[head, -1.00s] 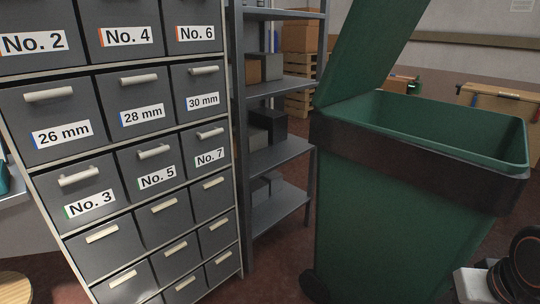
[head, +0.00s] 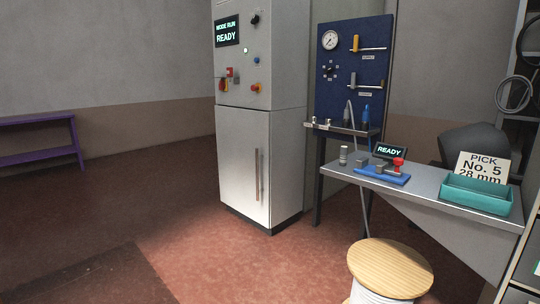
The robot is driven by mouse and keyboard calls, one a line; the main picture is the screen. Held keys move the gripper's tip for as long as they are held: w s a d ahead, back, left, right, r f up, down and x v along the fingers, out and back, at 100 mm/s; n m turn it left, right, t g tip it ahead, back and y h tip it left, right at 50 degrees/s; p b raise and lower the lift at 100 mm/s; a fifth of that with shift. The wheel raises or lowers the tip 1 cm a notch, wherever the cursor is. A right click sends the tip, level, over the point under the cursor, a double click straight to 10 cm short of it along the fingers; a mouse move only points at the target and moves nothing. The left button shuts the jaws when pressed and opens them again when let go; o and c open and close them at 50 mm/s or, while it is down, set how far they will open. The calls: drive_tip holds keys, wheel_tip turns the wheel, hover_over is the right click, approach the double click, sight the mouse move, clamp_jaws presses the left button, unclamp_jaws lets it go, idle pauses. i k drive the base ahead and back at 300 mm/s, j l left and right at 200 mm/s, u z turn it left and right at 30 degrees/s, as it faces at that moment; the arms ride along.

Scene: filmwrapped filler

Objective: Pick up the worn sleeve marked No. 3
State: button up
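I cannot make out a sleeve marked No. 3 in the head view. A small grey ribbed cylinder (head: 343,155) stands upright at the left end of the steel bench (head: 440,193). A smaller dark grey piece (head: 361,160) is just right of it. Both are too small to read any mark. A blue fixture (head: 383,175) with a red knob (head: 398,163) sits beside them, in front of a small READY display (head: 390,151). A sign (head: 482,167) reads PICK No. 5 28 mm, behind a teal tray (head: 478,194). The tray's inside looks empty from here. My gripper is not in view.
A grey machine cabinet (head: 258,165) with a READY screen (head: 227,33) stands centre. A blue gauge panel (head: 353,75) is behind the bench. A wood-topped spool (head: 390,268) stands in front. A purple bench (head: 40,141) is far left. The floor at left is open.

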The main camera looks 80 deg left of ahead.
sight(343, 150)
drive_tip(key=u, duration=2.05)
